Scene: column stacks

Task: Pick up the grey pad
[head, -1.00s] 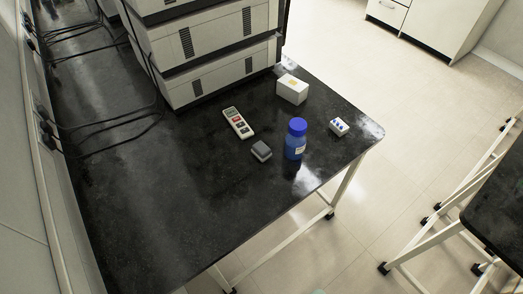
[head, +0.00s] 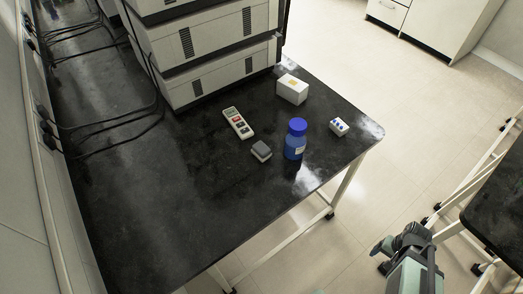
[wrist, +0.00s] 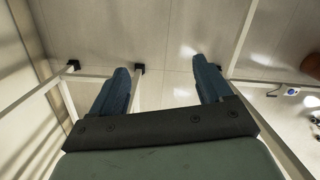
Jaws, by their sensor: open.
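The grey pad (head: 261,149) is a small block with a dark grey top and a paler lower edge. It lies on the black bench top (head: 150,200) in the head view, left of the blue bottle. My gripper (wrist: 163,85) shows in the wrist view with its two blue fingers apart and nothing between them. It points at the floor and bench legs. In the head view my arm shows at the lower right, off the bench and well away from the pad. The pad is not in the wrist view.
A blue bottle (head: 296,140) stands close right of the pad. A handheld meter (head: 238,122) lies behind it. A white box (head: 292,89) and a small white block with blue dots (head: 339,126) are farther off. Stacked instruments (head: 210,60) stand at the back. The bench front is clear.

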